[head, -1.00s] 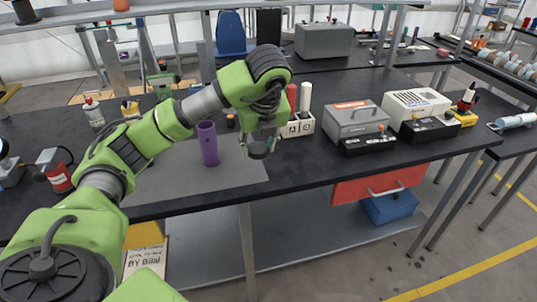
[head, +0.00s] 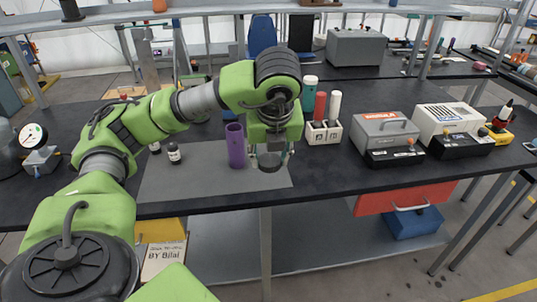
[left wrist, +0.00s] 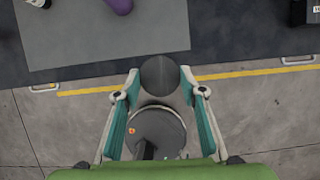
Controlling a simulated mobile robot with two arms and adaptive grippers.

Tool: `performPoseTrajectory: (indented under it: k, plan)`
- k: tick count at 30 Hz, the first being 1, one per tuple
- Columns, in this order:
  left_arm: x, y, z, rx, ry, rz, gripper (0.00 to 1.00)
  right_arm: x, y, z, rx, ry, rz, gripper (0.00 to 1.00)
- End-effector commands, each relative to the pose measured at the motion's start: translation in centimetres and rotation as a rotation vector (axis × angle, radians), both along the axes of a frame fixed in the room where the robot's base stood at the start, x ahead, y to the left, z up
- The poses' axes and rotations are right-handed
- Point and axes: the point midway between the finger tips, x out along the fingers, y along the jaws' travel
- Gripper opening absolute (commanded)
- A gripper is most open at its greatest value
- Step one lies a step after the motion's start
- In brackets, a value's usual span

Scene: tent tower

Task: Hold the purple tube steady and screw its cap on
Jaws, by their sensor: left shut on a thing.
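The purple tube (head: 236,147) stands upright on the grey mat (head: 190,178), its open top facing up. Its edge also shows at the top of the left wrist view (left wrist: 120,5). My left gripper (head: 269,158) is just right of the tube, apart from it and above the mat's right end. In the left wrist view, its teal fingers (left wrist: 160,78) are shut on a dark round piece (left wrist: 160,72), which looks like the cap. My right gripper is not in view, and nothing holds the tube.
A white holder (head: 322,133) with red and white cylinders stands right of my left gripper. Farther right are a grey box (head: 385,130) and a white device (head: 447,120). The front of the black table is clear.

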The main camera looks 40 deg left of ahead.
Motion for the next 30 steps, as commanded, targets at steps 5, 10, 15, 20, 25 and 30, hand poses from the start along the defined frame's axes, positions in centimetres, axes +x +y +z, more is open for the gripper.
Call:
performPoseTrajectory:
  k: [5,10,15,20,25,30]
  plan:
    - [-0.3,-1.4,-0.9,0.003,0.000,-0.295,0.28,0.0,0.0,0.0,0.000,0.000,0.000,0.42]
    - [-0.6,-3.5,-2.0,-0.002,0.000,-0.716,0.28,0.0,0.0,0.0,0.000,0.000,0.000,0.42]
    - [-0.9,-5.4,-2.7,-0.004,-0.001,-1.103,0.28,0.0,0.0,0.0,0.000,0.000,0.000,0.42]
    - [-1.2,-7.1,-3.2,-0.006,-0.003,-1.446,0.28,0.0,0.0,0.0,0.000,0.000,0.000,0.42]
    - [-1.6,-8.7,-3.6,-0.007,-0.005,-1.816,0.28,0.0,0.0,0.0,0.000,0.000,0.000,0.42]
    - [-2.2,-10.4,-3.9,-0.006,-0.005,-2.222,0.28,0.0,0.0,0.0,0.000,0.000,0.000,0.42]
